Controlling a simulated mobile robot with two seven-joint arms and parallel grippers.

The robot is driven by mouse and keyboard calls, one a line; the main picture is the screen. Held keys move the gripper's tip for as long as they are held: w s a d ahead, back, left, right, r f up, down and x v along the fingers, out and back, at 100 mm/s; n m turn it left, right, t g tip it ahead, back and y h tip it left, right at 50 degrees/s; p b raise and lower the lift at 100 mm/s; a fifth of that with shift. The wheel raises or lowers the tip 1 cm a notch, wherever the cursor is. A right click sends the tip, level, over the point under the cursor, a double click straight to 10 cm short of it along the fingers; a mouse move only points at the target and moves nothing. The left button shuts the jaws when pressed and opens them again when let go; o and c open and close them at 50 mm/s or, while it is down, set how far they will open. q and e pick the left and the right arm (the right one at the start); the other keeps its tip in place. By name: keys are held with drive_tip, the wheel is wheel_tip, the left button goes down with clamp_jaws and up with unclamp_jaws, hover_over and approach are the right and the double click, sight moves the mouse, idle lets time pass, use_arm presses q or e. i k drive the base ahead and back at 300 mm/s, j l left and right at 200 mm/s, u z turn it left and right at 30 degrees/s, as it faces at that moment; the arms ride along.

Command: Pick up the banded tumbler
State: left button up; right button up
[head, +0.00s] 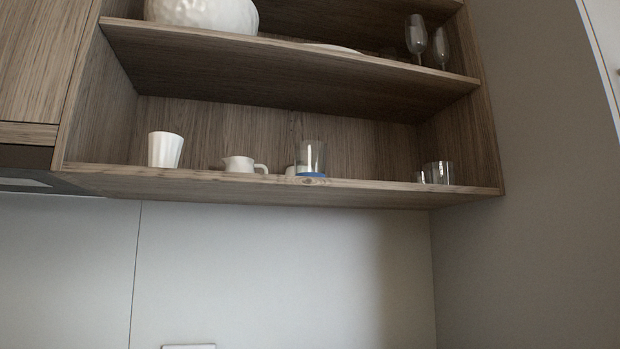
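The banded tumbler (311,160) is a clear glass with a blue band at its base. It stands upright on the lower shelf of the open wooden wall cabinet, near the middle and close to the front edge. A small pale object (291,170) shows partly behind its left side. Neither of my grippers is in the head view, so their distance from the tumbler does not show.
On the same shelf (370,186) stand a white cup (165,149), a small white jug (243,164) and clear glasses (441,172) at the right. The upper shelf holds a white bowl (205,14) and stemmed glasses (416,38). A grey side wall (530,200) bounds the right.

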sight(310, 156)
drive_tip(key=i+l+u, duration=0.2)
drive_tip(key=u, duration=0.15)
drive_tip(key=i+l+u, duration=0.1)
drive_tip(key=l+u, duration=0.3)
